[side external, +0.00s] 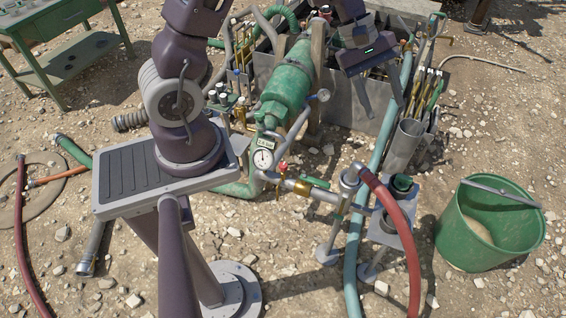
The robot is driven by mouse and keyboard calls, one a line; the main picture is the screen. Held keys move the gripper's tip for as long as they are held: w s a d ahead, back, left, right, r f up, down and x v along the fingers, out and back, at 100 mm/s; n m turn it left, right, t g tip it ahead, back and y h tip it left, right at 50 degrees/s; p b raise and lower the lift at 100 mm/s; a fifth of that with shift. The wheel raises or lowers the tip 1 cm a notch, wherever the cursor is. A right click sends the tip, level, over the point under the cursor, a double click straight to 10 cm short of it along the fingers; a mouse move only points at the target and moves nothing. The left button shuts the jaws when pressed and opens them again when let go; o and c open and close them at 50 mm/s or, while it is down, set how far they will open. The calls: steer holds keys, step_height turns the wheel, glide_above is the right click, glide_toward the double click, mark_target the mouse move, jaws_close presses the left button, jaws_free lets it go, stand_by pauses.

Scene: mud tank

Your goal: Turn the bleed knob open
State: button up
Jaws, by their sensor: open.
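My gripper (385,110) is in the upper right of the side external view. Its two fingers point down and stand apart, with nothing seen between them. They hang in front of a grey metal crate, to the right of the green pump body (287,85). A small label plate (266,142), too small to read surely, sits above a round white gauge (263,159). Just right of the gauge is a small red knob (283,166) on the pipe; I cannot tell surely whether it is the bleed knob. My gripper is well apart from it, above and to the right.
A green lever handle (315,182) and a red hose (392,215) lie along the pipe below. A pale green hose (382,135) runs beneath my gripper. A tool holder (405,143) stands to its right. A green bucket (462,238) is at lower right on open gravel.

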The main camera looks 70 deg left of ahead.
steer(key=a+f+n+y, duration=0.1)
steer(key=a+f+n, duration=0.35)
steer(key=f, duration=0.55)
steer(key=n+g+y, duration=0.3)
steer(key=n+y, duration=0.2)
steer(key=n, duration=0.2)
glide_above(283, 165)
step_height(283, 165, down, 23)
steer(key=shift+w+r, duration=0.1)
steer(key=shift+w, duration=0.05)
step_height(283, 165, down, 7)
steer(key=shift+a+f, duration=0.1)
jaws_close()
